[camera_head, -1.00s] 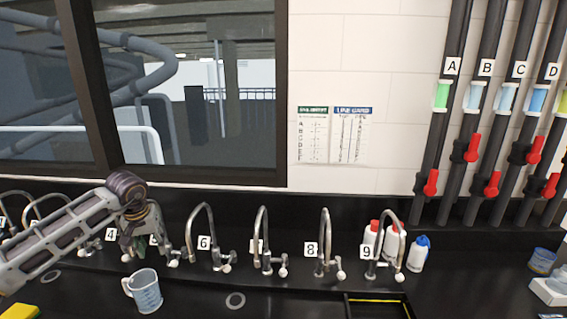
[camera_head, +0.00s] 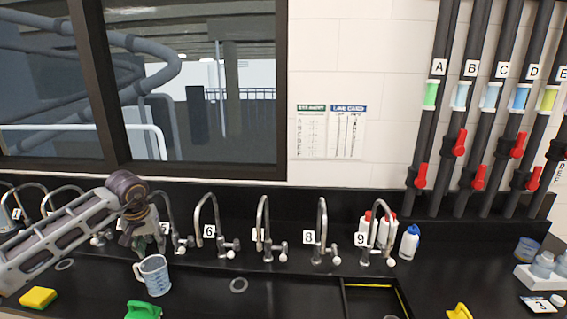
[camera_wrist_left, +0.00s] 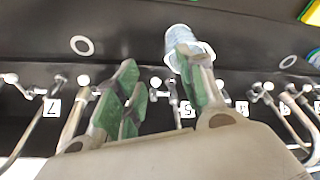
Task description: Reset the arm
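My left arm reaches in from the left in the head view, with its left gripper (camera_head: 143,238) hanging in front of the tap row, near the tap labels left of 6. In the left wrist view the gripper (camera_wrist_left: 158,78) has its green-padded fingers apart with nothing between them. A clear measuring jug (camera_head: 153,275) stands on the black counter just below the gripper in the head view. It also shows in the left wrist view (camera_wrist_left: 179,36), partly behind one finger. I see no contact with it. My right gripper is not in view.
Curved taps, such as the one by label 8 (camera_head: 322,225), line the back of the counter. White bottles (camera_head: 409,242) stand near tap 9. A yellow sponge (camera_head: 38,298) and a green item (camera_head: 143,311) lie at the front. Pipes with red valves (camera_head: 479,177) rise at right.

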